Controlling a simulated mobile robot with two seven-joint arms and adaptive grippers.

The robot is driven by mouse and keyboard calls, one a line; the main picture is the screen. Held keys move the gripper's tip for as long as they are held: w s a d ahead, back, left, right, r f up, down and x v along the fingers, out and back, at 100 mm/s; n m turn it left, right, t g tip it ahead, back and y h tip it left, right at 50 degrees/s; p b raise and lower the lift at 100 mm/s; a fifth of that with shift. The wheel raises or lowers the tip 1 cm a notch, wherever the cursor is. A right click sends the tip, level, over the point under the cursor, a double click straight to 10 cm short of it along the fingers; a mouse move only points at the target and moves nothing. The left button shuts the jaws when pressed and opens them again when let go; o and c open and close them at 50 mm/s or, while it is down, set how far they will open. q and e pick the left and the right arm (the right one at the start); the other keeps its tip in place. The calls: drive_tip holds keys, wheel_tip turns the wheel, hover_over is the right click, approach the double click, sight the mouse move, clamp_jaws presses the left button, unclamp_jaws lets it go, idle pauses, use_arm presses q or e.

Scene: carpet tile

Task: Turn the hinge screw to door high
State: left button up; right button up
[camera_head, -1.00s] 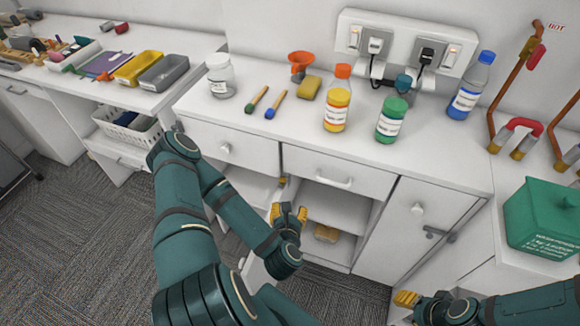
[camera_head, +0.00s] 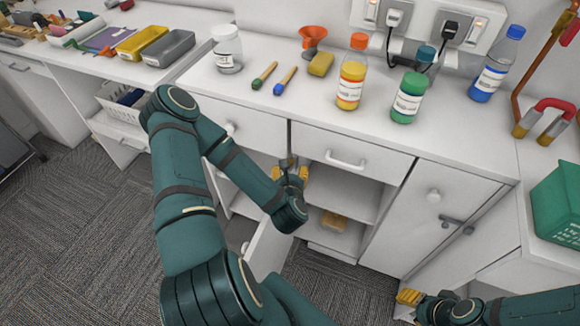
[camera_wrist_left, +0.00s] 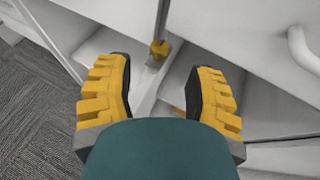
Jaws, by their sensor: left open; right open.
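A brass-coloured hinge screw (camera_wrist_left: 158,50) sits on the cabinet's upright post in the left wrist view, just beyond and between my fingertips. My left gripper (camera_wrist_left: 160,82) is open around empty space, its two yellow ridged fingers either side of the post and apart from the screw. In the head view my left gripper (camera_head: 290,170) is in front of the post, below the drawers, and largely covers the screw area. The white cabinet door (camera_head: 268,248) hangs open below my left forearm. My right gripper (camera_head: 409,298) is low at the right, away from the screw.
Drawer fronts (camera_head: 345,158) lie just above my left gripper. A sponge (camera_head: 333,222) lies on a lower shelf. The white counter (camera_head: 235,82) holds bottles, a jar and brushes. A green basket (camera_head: 558,205) stands at the right.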

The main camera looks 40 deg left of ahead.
sight(290, 161)
use_arm(q)
drive_tip(key=x, duration=0.6)
drive_tip(key=shift+b, duration=0.35)
clamp_jaws()
